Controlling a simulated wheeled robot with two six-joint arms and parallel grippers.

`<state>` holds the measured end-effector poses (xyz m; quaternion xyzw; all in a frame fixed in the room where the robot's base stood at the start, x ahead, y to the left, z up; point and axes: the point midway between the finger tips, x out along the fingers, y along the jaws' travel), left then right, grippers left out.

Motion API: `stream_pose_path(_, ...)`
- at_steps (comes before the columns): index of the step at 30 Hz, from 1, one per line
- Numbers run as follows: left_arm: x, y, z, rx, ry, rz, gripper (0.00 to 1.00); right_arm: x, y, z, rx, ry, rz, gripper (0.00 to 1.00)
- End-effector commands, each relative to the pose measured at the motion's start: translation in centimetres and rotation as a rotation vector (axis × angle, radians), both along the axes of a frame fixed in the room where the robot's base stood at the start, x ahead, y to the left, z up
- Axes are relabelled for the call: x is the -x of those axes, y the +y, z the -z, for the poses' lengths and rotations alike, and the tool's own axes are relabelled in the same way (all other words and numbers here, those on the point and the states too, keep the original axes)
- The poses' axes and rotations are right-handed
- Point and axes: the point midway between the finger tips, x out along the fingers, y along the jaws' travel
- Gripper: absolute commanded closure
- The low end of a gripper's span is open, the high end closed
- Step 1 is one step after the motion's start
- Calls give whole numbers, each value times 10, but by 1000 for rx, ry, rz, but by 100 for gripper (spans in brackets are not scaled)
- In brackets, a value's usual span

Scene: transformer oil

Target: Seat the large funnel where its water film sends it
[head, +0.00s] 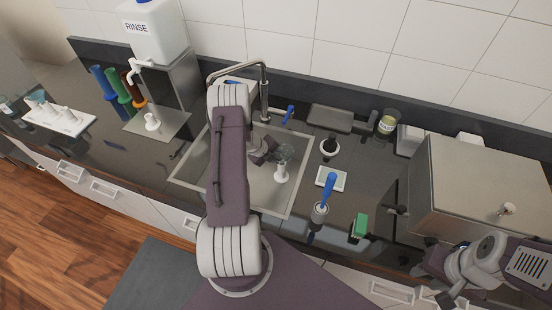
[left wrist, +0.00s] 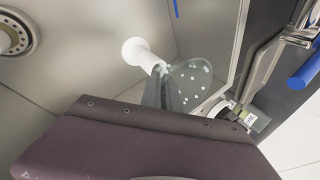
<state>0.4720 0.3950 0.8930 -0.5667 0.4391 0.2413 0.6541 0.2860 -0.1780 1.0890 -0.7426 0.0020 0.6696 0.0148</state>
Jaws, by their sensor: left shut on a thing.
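The large funnel (head: 285,151) is clear glass and is held in the sink (head: 205,171).
A RINSE tank (head: 155,32) stands at the back left, near coloured cylinders (head: 119,86) and a white peg rack (head: 59,118). The faucet (head: 264,92) arches over the sink. A blue-handled brush (head: 327,188), white pad (head: 331,178) and steel box (head: 470,185) are to the right.

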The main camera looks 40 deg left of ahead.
Motion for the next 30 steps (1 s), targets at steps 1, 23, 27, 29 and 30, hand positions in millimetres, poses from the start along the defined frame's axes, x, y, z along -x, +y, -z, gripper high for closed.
stream_pose_path(1, 0, 0, 2, 0, 0, 0, 100, 0, 0, 2, 0, 0, 0, 65)
stream_pose_path(23, 3, 2, 2, 0, 0, -1, 69, 0, 0, 7, 0, 0, 0, 65)
stream_pose_path(27, 17, 8, -23, -2, -3, -3, 69, 0, 0, 9, 0, 0, 0, 65)
stream_pose_path(29, 24, 10, -35, -2, -3, -2, 69, 0, 0, 10, 0, 0, 0, 65)
stream_pose_path(30, 28, 11, -42, -1, -2, -2, 69, 0, 0, 9, 0, 0, 0, 65)
